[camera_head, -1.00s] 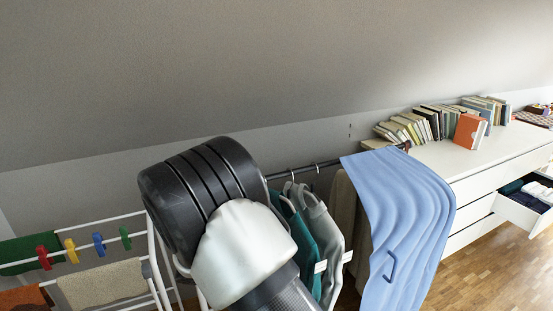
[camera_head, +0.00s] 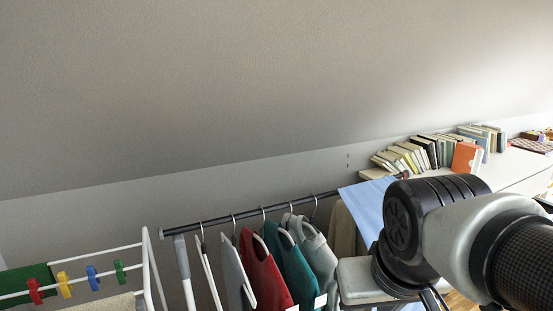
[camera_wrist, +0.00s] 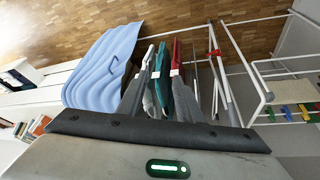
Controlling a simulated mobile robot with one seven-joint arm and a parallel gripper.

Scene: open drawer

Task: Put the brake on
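No brake can be clearly made out. A clothes rail (camera_head: 260,212) holds several garments on hangers, among them a red one (camera_head: 262,268) and a teal one (camera_head: 290,272). In the wrist view a small red part (camera_wrist: 215,53) shows by pale tubes near the wooden floor; I cannot tell whether it is a brake. A blue cloth (camera_head: 367,208) hangs at the rail's right end, and shows at left in the wrist view (camera_wrist: 103,68). My gripper (camera_wrist: 162,80) appears open and empty, with garments visible beyond its fingers. It is not identifiable in the head view.
A white drying rack (camera_head: 148,270) with coloured pegs stands at the lower left. A white dresser (camera_head: 510,170) with books (camera_head: 430,150) on top stands at the right. The wooden floor (camera_wrist: 190,18) shows bare beyond the garments.

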